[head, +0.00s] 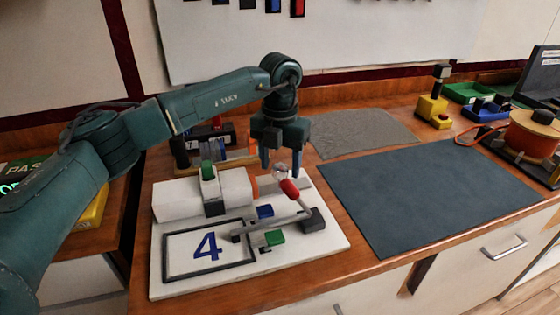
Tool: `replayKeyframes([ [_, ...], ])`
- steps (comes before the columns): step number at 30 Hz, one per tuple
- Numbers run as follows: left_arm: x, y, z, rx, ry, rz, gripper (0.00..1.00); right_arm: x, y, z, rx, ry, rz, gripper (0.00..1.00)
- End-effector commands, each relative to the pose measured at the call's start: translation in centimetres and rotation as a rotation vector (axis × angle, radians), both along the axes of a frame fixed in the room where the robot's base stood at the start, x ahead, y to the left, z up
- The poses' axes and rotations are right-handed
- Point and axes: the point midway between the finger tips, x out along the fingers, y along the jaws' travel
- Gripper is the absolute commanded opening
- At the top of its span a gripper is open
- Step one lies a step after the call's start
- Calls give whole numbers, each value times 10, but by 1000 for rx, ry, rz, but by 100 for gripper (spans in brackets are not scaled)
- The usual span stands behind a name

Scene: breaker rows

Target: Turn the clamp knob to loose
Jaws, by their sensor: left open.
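A white board (165,287) with a framed number 4 lies on the wooden bench and carries a clamp-like fixture. A small pale round part (279,171), which looks like the clamp knob, sits at the fixture's right end, above a red grip (290,188) on a grey rod. I cannot read its setting. My left gripper (281,167) points down over this end, its two fingers apart on either side of the pale part. It looks empty, and I cannot tell whether the fingers touch the part. My right gripper is not in view.
A dark mat (430,195) to the right is bare. A yellow-based device (433,110) stands behind it.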

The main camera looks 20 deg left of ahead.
Motion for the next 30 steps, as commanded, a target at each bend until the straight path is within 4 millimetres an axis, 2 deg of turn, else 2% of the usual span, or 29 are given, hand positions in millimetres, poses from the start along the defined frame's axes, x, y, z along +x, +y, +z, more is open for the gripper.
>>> replayKeyframes([
  [5, 1, -1, 22, -1, -5, 0, 55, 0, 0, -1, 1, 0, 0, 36],
  [12, 1, 0, 76, -1, -5, 1, 55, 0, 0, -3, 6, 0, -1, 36],
  [18, 1, 0, 113, -2, -4, 1, 55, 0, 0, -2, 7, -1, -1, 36],
  [24, 0, 0, 130, 0, -2, 0, 55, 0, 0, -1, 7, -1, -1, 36],
  [30, 0, 0, 131, 0, -1, 0, 55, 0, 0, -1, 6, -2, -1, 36],
])
